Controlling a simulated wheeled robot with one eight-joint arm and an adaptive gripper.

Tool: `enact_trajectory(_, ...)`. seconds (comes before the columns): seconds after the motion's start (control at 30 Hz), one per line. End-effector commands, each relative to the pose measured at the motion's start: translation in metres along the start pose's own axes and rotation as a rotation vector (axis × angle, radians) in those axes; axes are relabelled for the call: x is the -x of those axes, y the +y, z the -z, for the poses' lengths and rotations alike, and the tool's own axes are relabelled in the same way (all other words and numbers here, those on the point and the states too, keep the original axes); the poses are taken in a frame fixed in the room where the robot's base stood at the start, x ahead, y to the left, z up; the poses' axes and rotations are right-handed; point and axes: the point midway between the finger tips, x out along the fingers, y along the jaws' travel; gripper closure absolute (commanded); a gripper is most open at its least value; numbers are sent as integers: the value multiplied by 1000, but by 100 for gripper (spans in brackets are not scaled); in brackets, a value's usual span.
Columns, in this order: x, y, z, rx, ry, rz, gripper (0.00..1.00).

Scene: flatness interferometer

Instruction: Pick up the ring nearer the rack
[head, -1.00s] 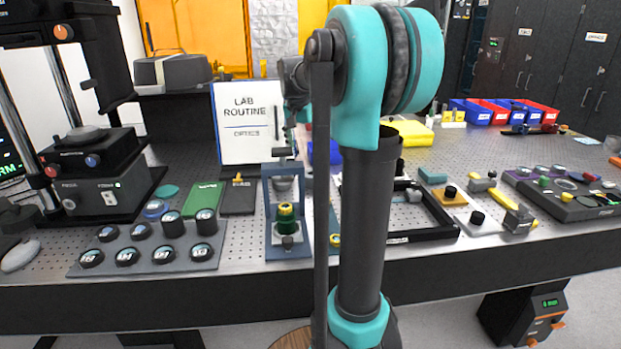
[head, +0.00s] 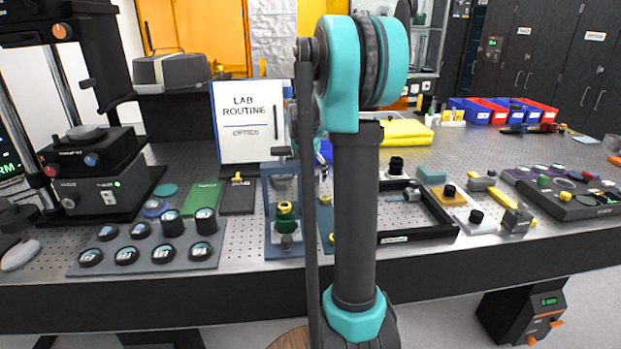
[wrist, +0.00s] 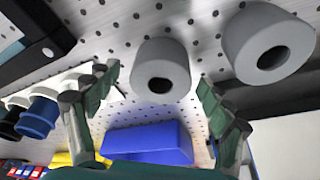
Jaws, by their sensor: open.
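In the wrist view, two thick grey rings with dark holes sit on the perforated table. One ring (wrist: 160,55) is near the middle, between the fingertips in the picture. The other ring (wrist: 262,38) is at the upper right, beyond the right finger. My gripper (wrist: 158,84) is open, with one dark green finger on each side of the middle ring. I cannot tell whether either finger touches it. A blue box (wrist: 150,143) lies below the middle ring in the picture. I cannot tell which thing is the rack. In the head view my arm hides the gripper, and I cannot make out the rings.
In the wrist view, a row of white and blue round pieces (wrist: 42,112) stands left of the left finger, near a black frame (wrist: 30,50). In the head view, a blue stand (head: 282,245), a black frame (head: 425,236) and a tray of labelled pucks (head: 150,250) surround my arm.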

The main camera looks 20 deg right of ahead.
Motion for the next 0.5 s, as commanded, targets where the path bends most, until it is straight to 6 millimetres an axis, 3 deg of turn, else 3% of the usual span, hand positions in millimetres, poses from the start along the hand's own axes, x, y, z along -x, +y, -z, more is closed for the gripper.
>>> enact_trajectory(0.2, -1, 0, 0, 0, 0, 0, 19)
enact_trajectory(0.5, -1, 0, 0, 0, 0, 0, 55)
